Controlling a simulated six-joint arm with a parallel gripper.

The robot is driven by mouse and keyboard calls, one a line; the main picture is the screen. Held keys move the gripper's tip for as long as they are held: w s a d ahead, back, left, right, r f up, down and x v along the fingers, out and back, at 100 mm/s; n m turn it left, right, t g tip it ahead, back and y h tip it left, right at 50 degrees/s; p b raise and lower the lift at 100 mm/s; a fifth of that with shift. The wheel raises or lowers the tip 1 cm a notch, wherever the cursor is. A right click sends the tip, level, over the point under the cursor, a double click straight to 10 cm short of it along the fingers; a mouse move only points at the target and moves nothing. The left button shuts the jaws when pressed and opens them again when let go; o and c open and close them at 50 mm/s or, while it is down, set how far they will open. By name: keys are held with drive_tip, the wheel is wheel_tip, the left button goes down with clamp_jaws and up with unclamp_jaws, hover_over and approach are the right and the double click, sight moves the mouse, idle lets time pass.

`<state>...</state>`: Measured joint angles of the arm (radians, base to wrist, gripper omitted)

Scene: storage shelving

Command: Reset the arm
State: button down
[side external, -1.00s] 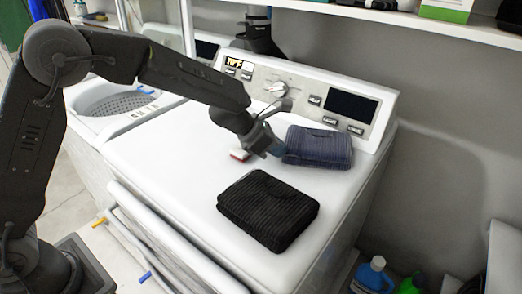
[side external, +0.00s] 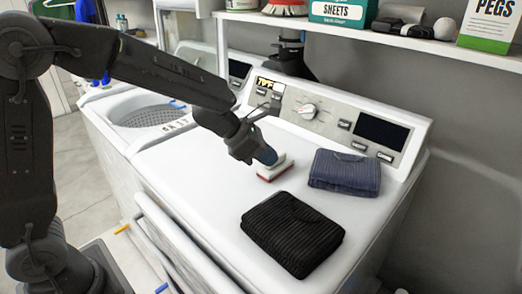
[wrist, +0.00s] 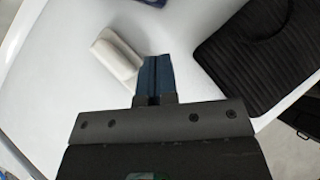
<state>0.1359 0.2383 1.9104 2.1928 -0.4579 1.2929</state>
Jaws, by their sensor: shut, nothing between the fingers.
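My gripper (side external: 268,157) is above the white top of the washing machine (side external: 190,190), its blue fingers shut with nothing between them. In the wrist view the closed fingers (wrist: 154,64) point away from the camera. A small white block with a red underside (side external: 276,171) lies on the machine top close to the fingertips. In the wrist view the white block (wrist: 116,60) is just left of the fingers; I cannot tell whether they touch.
A folded dark blue cloth (side external: 345,172) lies near the control panel (side external: 320,112). A folded black ribbed cloth (side external: 293,233) lies nearer the front; it also shows in the wrist view (wrist: 255,50). A shelf (side external: 400,40) with boxes runs above. The machine's left top is clear.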

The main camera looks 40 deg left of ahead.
drive_tip(key=s+a+r+n+t+y, duration=0.35)
drive_tip(key=r+n, duration=0.25)
drive_tip(key=n, duration=0.7)
drive_tip(key=s+a+r+n+t+y, duration=0.2)
drive_tip(key=s+a+r+n+y, duration=0.3)
drive_tip(key=n, duration=0.7)
drive_tip(key=s+d+f+n+g+h, duration=0.1)
drive_tip(key=s+d+f+n+g, duration=0.1)
drive_tip(key=s+n, duration=0.6)
drive_tip(key=s+d+f+n+g+h, duration=0.1)
drive_tip(key=s+n+g+h, duration=0.1)
drive_tip(key=s+n+g, duration=0.3)
drive_tip(key=s+n, duration=0.4)
drive_tip(key=n, duration=0.1)
drive_tip(key=shift+s+d+f+n, duration=0.15)
drive_tip(key=shift+d+f+n, duration=0.15)
drive_tip(key=shift+d+f, duration=0.05)
